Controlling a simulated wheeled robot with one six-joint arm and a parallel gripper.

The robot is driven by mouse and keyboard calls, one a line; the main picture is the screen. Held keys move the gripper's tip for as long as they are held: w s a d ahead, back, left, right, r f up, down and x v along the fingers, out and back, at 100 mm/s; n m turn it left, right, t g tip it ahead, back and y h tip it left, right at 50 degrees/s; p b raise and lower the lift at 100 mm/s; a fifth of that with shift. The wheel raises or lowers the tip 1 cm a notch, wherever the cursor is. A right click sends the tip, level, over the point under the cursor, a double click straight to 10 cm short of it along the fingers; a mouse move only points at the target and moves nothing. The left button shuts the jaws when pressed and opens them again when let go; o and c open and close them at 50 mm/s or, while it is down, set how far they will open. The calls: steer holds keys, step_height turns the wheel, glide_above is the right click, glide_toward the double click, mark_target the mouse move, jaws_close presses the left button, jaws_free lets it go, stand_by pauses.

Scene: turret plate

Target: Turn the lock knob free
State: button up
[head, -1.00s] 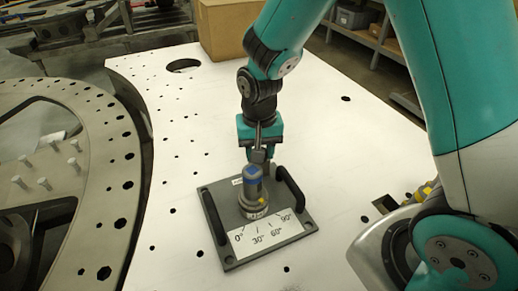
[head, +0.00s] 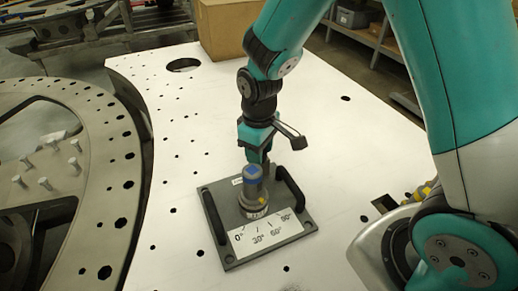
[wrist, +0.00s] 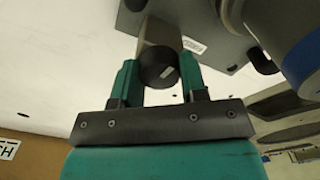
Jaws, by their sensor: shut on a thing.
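A dark grey turret plate (head: 228,256) lies on the white table, with a 0° to 90° scale label (head: 265,243) on its near side. An upright grey post with a blue band (head: 253,190) stands on it; its side shows in the wrist view (wrist: 298,45). My gripper (head: 256,157) is just behind the post, pointing down. In the wrist view my gripper (wrist: 158,75) has its two teal fingers shut on a round black lock knob (wrist: 157,68) with a pale mark. The post hides the knob in the head view.
Two black handles (head: 214,217) (head: 289,188) flank the post. A big grey ring (head: 118,200) with holes is at the left. A cardboard box (head: 222,30) stands at the back. The white table (head: 330,140) right of the plate is mostly clear.

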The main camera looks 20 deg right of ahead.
steer(key=shift+n, duration=0.8)
steer(key=o, duration=0.9)
step_height(320, 180, up, 18)
steer(key=shift+f+b, duration=0.25)
steer(key=shift+b, duration=0.7)
steer(key=shift+s, duration=0.1)
